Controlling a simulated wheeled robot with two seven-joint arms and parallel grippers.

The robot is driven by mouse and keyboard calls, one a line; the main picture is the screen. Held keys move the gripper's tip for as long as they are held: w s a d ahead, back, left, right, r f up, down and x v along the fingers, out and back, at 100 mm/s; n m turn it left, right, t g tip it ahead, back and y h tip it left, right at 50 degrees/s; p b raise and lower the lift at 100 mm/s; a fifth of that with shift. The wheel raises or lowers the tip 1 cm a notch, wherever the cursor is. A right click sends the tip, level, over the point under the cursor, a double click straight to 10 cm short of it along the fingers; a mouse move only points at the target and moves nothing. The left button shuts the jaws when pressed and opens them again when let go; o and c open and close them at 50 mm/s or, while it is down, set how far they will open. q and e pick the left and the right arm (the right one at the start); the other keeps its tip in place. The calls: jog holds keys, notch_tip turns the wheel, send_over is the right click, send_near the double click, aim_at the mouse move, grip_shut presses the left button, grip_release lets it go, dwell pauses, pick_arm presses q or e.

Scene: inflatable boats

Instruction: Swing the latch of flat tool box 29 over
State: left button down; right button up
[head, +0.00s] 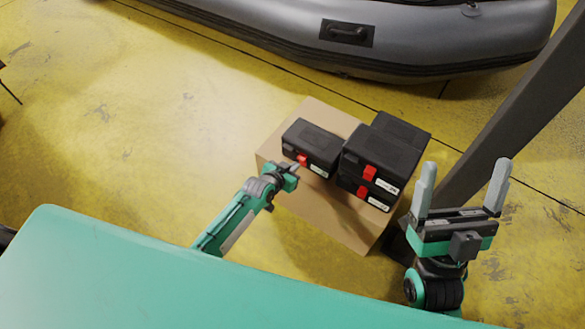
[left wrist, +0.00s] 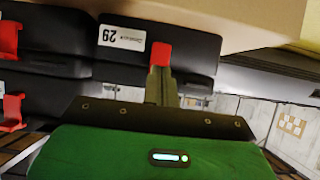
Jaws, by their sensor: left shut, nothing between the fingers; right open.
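Flat tool box 29 (head: 315,138) is a black box lying at the left on a cardboard carton in the head view. Its red latch (head: 302,160) is on the front face. The left wrist view shows the box upside down, with its "29" label (left wrist: 121,38) beside the red latch (left wrist: 160,54). My left gripper (head: 296,166) is shut and empty, its fingertips at the latch. In the left wrist view its fingers (left wrist: 159,76) overlap the latch's end; I cannot tell whether they touch. My right gripper (head: 465,170) is open and empty, right of the carton.
Other black boxes (head: 385,150) with red latches (head: 370,172) are stacked close to the right of box 29 on the carton (head: 318,215). A dark post (head: 510,110) stands at the right. A grey inflatable boat (head: 400,50) lies behind. The floor at left is clear.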

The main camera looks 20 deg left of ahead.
pick_arm(q)
jog(key=f+p+v, duration=0.1)
jog(key=p+v, duration=0.6)
jog(key=v, duration=0.1)
jog(key=shift+s+a, duration=0.2)
jog(key=shift+s, duration=0.35)
dwell(0.3)
